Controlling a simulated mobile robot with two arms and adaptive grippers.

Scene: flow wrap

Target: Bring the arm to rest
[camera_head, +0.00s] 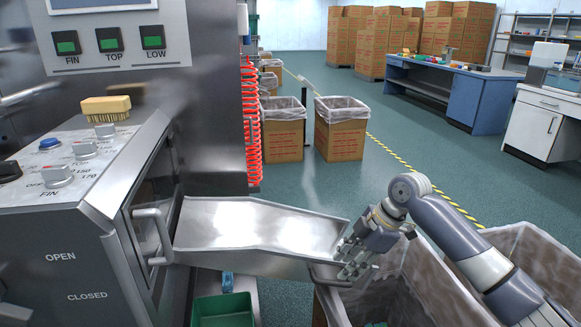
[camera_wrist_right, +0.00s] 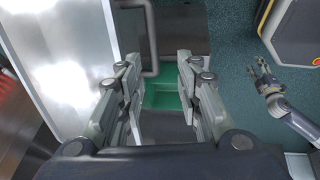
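My right gripper (camera_head: 357,262) is at the right end of the steel chute (camera_head: 225,222), over the edge of a lined box. In the right wrist view its two fingers (camera_wrist_right: 160,72) are spread apart with nothing between them. The chute also shows there (camera_wrist_right: 62,50) on the left. A curved metal bar (camera_wrist_right: 148,35) lies just beyond the fingertips; I cannot tell whether they touch it. My left gripper (camera_wrist_right: 262,72) shows small at the right of the wrist view, with fingers apart and empty. It is not in the head view.
The wrapping machine (camera_head: 80,255) with knobs, a brush (camera_head: 106,107) and a door handle (camera_head: 152,238) stands left. A green bin (camera_head: 222,312) is below the chute. A lined box (camera_head: 520,240) sits under my right arm.

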